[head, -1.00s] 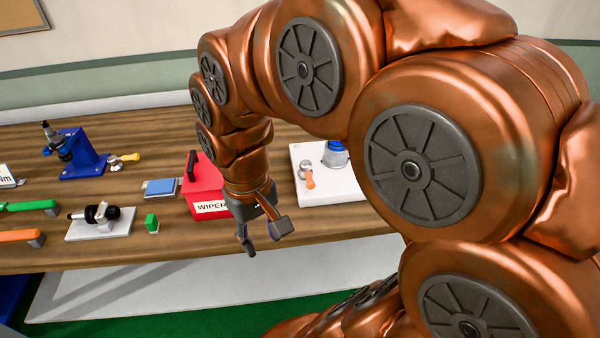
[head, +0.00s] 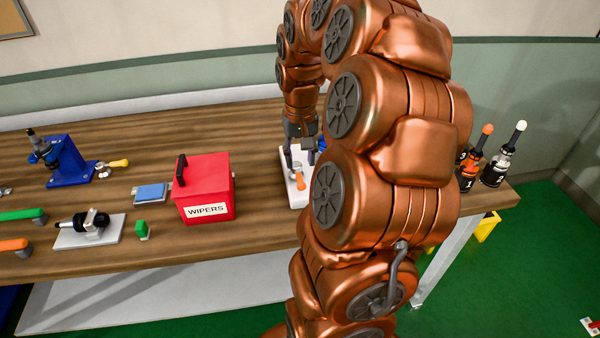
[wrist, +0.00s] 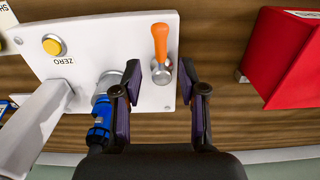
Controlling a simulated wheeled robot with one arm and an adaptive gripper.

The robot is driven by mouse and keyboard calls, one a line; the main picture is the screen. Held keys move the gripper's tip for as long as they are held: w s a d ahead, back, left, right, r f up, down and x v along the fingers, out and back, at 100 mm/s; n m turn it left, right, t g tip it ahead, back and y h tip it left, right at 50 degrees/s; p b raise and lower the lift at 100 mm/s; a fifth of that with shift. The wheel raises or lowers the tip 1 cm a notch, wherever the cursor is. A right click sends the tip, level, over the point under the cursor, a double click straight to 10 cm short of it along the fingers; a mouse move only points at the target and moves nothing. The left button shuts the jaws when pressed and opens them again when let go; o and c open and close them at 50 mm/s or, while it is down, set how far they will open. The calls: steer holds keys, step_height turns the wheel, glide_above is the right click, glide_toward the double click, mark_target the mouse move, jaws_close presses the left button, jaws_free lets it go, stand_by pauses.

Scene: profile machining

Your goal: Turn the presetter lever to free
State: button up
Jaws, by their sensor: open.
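The presetter is a white plate (wrist: 95,35) with a yellow ZERO button (wrist: 53,45) and a blue part (wrist: 100,122). Its lever has an orange handle (wrist: 160,42) on a metal pivot, pointing toward the top of the wrist view. My gripper (head: 300,160) is over the plate, fingers pointing down. In the wrist view my open gripper (wrist: 160,78) has a finger on each side of the lever's pivot, holding nothing. I cannot tell whether either finger touches it.
A red WIPERS box (head: 205,188) stands left of the presetter, and right of it in the wrist view (wrist: 290,60). A blue stand (head: 68,165) with a yellow-handled lever (head: 115,164) is farther left. Tool holders (head: 500,155) stand at the right table end.

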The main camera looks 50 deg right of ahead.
mark_target(300, 178)
steer(key=shift+f+p, duration=0.85)
steer(key=shift+f, duration=2.15)
jaws_close()
